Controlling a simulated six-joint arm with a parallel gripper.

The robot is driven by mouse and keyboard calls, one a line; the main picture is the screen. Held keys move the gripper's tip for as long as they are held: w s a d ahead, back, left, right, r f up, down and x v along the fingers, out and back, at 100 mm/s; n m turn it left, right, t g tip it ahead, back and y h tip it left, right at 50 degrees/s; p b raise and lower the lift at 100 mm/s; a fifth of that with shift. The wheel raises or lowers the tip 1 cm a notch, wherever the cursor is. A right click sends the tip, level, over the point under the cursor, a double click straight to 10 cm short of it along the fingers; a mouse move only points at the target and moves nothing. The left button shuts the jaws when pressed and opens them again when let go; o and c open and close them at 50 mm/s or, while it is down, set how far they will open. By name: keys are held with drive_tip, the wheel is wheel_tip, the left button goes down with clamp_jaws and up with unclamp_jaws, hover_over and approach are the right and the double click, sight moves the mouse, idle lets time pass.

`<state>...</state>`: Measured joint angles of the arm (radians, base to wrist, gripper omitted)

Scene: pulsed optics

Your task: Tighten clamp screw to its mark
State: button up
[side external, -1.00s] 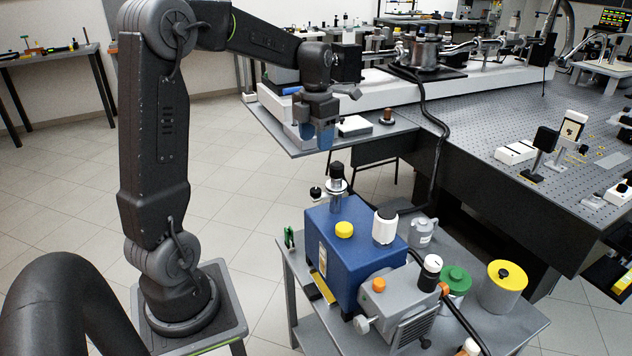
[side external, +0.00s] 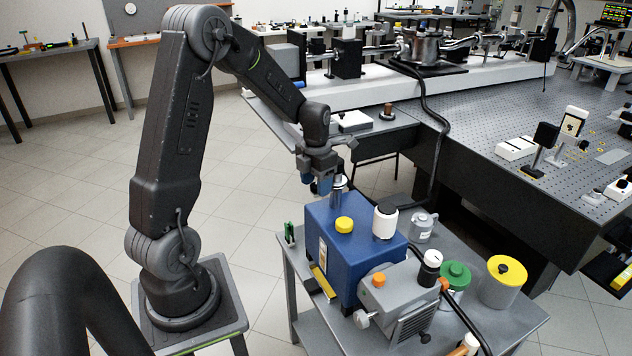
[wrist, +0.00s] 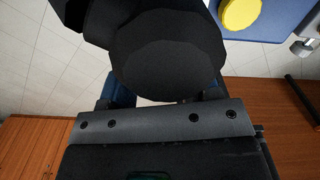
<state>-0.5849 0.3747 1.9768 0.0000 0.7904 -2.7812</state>
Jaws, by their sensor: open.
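My gripper (side external: 318,184) points down at the back left edge of the blue pump housing (side external: 325,235), beside an upright metal fitting (side external: 339,190). Its blue fingers stand apart. In the side view they cover the spot where a small black side knob stood, likely the clamp screw. In the wrist view a large dark round shape (wrist: 170,60) fills the space before the jaws, with blue fingers showing on both sides. I cannot tell whether it is the fitting's black top or the screw knob, or whether the fingers touch it. The mark cannot be seen.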

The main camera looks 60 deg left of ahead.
drive_tip(key=shift+c, duration=0.2)
drive_tip(key=c, duration=0.9)
drive_tip(key=shift+m, duration=0.3)
drive_tip(key=m, duration=0.3)
drive_tip(key=shift+m, duration=2.1)
drive_tip(key=o, duration=0.9)
